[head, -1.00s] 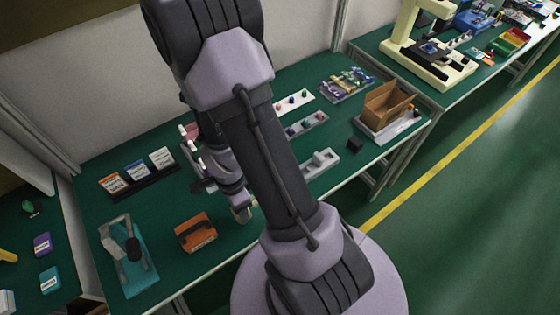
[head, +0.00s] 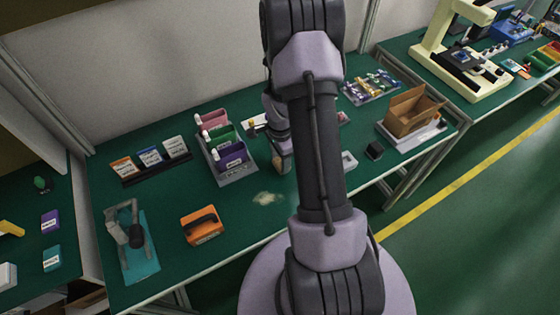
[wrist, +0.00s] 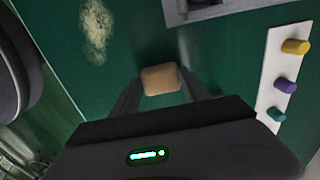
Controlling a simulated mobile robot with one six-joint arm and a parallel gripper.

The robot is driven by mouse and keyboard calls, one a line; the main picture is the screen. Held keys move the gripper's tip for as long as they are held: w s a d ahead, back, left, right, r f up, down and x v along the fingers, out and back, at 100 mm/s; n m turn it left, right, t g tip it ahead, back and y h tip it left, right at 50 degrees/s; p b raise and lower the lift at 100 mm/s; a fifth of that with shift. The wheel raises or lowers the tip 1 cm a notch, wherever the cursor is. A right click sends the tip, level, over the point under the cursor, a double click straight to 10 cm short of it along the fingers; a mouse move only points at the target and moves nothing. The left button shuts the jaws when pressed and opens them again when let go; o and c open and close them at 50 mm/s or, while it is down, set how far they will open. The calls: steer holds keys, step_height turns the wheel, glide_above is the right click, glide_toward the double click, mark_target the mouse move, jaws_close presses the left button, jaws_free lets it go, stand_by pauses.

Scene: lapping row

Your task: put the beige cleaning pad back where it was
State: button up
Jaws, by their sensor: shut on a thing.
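The beige cleaning pad (wrist: 160,79) is held between the fingertips of my gripper (wrist: 160,88) in the wrist view. The gripper is shut on it, above the green bench top. In the head view my gripper (head: 281,163) is partly hidden by my arm, to the right of the grey rack of bins (head: 237,180). I cannot tell whether the pad touches the bench.
A pale smear (head: 267,198) lies on the bench in front of the bins; it also shows in the wrist view (wrist: 97,28). A white strip with coloured pegs (wrist: 285,70) lies right of the gripper. An orange case (head: 201,225) sits front left. A cardboard box (head: 411,113) stands right.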

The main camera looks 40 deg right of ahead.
steer(key=shift+f, duration=0.1)
steer(key=o, duration=1.2)
